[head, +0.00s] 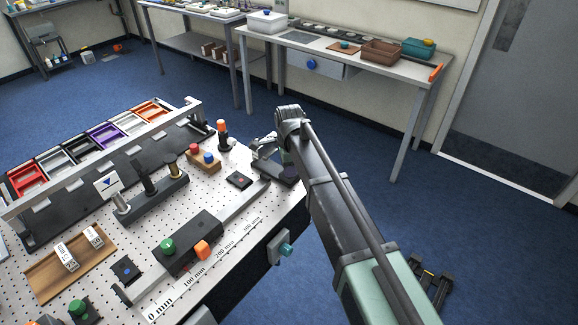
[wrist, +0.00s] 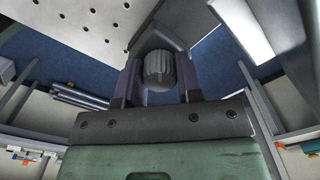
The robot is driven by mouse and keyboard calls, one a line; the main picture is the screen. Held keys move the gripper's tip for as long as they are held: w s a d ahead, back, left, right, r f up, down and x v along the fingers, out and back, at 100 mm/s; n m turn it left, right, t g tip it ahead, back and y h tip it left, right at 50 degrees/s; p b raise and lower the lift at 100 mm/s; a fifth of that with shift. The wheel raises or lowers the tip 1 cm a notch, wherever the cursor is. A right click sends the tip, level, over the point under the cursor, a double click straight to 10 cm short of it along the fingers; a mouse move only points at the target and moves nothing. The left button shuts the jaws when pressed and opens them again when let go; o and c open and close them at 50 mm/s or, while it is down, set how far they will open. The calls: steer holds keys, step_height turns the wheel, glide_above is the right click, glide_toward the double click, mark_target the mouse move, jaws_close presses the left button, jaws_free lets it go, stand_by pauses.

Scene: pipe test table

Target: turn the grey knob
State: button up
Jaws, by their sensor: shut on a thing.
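The grey knob (wrist: 159,68) is a ribbed cylinder and shows in the wrist view between the two fingers of my gripper (wrist: 159,85). The fingers are shut on its sides. Behind the knob is a grey mount at the table's corner. In the head view my gripper (head: 272,158) is at the far right corner of the pegboard table, and the knob itself is hidden there behind my arm and gripper.
A teal knob (head: 286,249) sits on the table's front side. Open floor (head: 480,250) lies to the right.

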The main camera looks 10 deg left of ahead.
steer(key=m, duration=0.3)
steer(key=shift+m, duration=2.3)
steer(key=o, duration=0.9)
steer(key=shift+r, duration=0.1)
step_height(320, 180, up, 11)
steer(key=p, duration=1.1)
steer(key=shift+f, duration=0.2)
